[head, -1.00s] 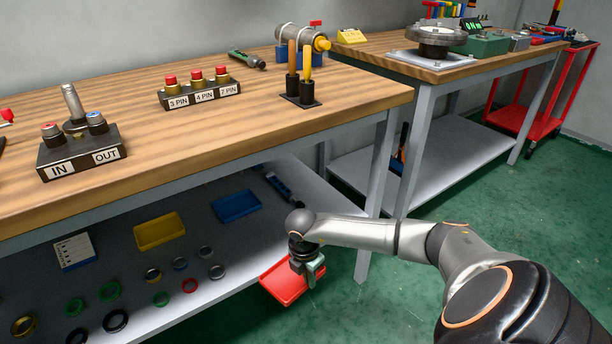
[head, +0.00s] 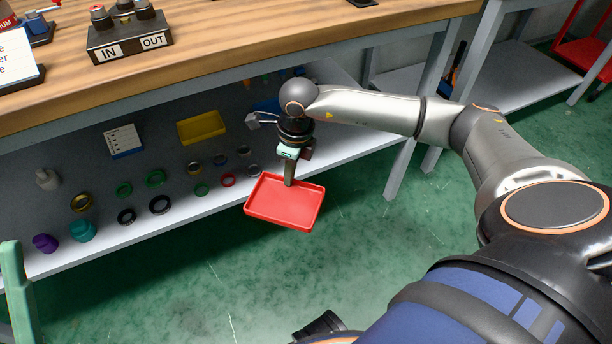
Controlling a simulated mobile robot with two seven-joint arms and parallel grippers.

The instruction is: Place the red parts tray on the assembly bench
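The red parts tray (head: 285,203) is a shallow rectangular tray, held out in front of the lower shelf's edge, above the green floor. My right gripper (head: 289,180) points down and is shut on the tray's back rim. The tray's inside looks empty. The wooden bench (head: 250,38) runs along the back, above and behind the tray; I cannot tell from a label whether it is the assembly bench. My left gripper cannot be made out in the head view.
An IN/OUT block (head: 128,38) stands on the bench. A green upright of unclear kind (head: 15,290) is at the left edge. Floor in front is clear.

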